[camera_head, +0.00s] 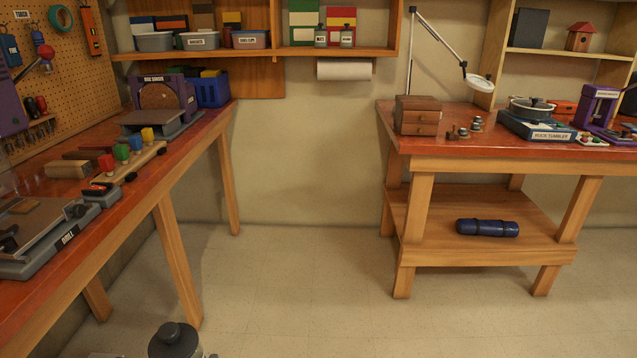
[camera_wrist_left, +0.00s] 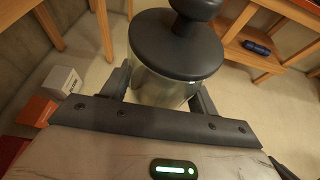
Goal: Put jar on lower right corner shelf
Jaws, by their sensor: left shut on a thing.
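The jar (camera_wrist_left: 178,60) is a clear vessel with a wide dark lid and a round dark knob. My left gripper (camera_wrist_left: 162,92) is shut on its body, with one finger on each side. In the head view the jar's lid and knob (camera_head: 175,342) show at the bottom edge, above the floor; its lower part is cut off. The right bench has a wooden lower shelf (camera_head: 440,245) with a dark blue cylinder (camera_head: 487,228) lying on it. Upper shelves (camera_head: 568,54) stand behind that bench at the far right. My right gripper is not in view.
The left workbench (camera_head: 150,185) holds tools and coloured blocks. The right bench top (camera_head: 450,148) holds a small drawer box (camera_head: 416,116), a lamp and a rock tumbler (camera_head: 535,126). The floor (camera_head: 290,290) between the benches is clear. The lower shelf has bare room left of the cylinder.

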